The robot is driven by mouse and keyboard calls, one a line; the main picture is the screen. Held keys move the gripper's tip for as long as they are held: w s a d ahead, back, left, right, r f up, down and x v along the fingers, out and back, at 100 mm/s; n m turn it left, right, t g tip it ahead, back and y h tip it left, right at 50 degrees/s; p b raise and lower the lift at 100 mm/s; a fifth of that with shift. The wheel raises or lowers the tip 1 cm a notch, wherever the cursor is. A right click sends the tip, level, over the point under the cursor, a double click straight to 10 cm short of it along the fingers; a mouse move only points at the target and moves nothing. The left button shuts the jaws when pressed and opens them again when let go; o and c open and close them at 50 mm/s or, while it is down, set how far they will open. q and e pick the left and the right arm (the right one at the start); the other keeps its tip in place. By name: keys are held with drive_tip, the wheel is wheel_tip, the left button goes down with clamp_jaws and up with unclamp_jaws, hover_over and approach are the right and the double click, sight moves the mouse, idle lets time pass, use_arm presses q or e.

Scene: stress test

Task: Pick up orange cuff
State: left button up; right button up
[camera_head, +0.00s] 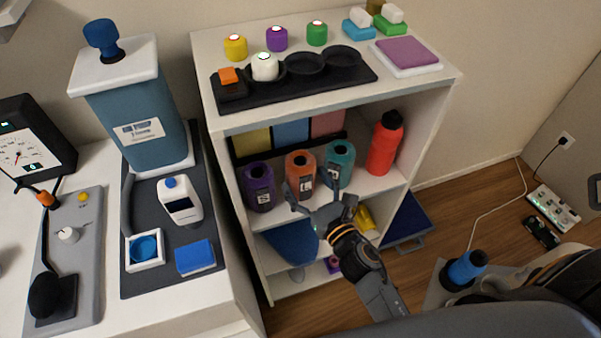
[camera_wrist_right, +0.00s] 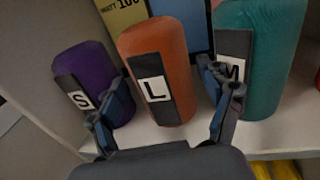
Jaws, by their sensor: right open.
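The orange cuff (camera_head: 300,170) is a rolled cylinder with a black strip and a white "L" label. It stands upright on the middle shelf between a purple cuff (camera_head: 258,186) and a teal cuff (camera_head: 339,161). My right gripper (camera_head: 312,194) is open in front of it. In the right wrist view the orange cuff (camera_wrist_right: 157,66) stands beyond and between the spread fingers of the right gripper (camera_wrist_right: 165,112). The left finger overlaps the purple cuff (camera_wrist_right: 88,82), marked "S". The right finger overlaps the teal cuff (camera_wrist_right: 262,55), marked "M". My left gripper is not in view.
A red bottle (camera_head: 384,146) stands right of the teal cuff on the same shelf. The white shelf unit's top (camera_head: 405,87) is above the cuffs, with a black tray (camera_head: 350,75) on it. A white counter (camera_head: 100,300) stands to the left.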

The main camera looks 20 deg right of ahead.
drive_tip(key=shift+w+a, duration=0.15)
drive_tip(key=shift+w, duration=0.65)
drive_tip(key=shift+w+a, duration=0.1)
drive_tip(key=shift+w, duration=0.65)
drive_tip(key=c, duration=1)
drive_tip(key=shift+r, duration=0.15)
drive_tip(key=shift+c, duration=0.2)
